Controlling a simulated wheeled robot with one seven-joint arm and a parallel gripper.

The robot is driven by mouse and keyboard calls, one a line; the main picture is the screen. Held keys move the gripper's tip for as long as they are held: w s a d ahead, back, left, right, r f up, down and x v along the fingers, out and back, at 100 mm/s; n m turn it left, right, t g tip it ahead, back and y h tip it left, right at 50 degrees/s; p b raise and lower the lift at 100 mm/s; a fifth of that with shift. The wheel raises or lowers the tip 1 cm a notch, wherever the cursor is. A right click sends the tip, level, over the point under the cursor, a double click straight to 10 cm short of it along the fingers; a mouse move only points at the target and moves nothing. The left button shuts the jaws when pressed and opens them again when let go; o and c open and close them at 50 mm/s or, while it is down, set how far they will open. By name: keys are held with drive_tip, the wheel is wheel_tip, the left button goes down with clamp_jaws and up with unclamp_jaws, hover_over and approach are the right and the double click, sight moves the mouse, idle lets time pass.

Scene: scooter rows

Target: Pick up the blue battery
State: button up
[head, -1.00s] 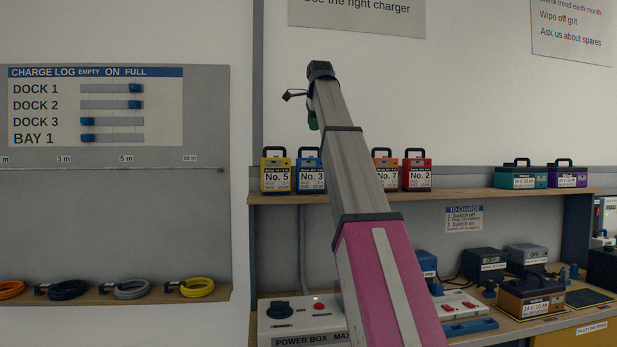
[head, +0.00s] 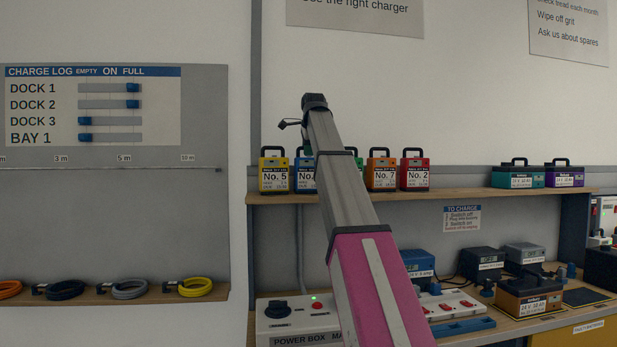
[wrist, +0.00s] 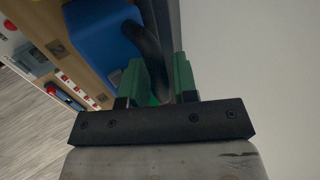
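The blue battery (head: 306,181), labelled No. 3 in the earlier head view, stands upright on the wooden shelf between the yellow and orange batteries, partly hidden by my arm. In the wrist view its blue body (wrist: 103,42) and black loop handle (wrist: 147,42) show close up. My gripper (wrist: 160,75) has green fingers on either side of the handle, which runs between them. The fingers look parted, and whether they touch the handle is unclear. In the head view the gripper (head: 308,150) is mostly hidden behind my arm, at the height of the battery handles.
The yellow battery (head: 274,174) stands close on the left. The orange (head: 381,174) and red (head: 414,174) batteries stand to the right on the same shelf (head: 455,194). Teal (head: 518,178) and purple (head: 564,177) batteries are farther right. Chargers and a power box (head: 290,322) fill the bench below.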

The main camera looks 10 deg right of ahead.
drive_tip(key=shift+c, duration=0.2)
clamp_jaws()
drive_tip(key=shift+r, duration=0.1)
idle(1.1)
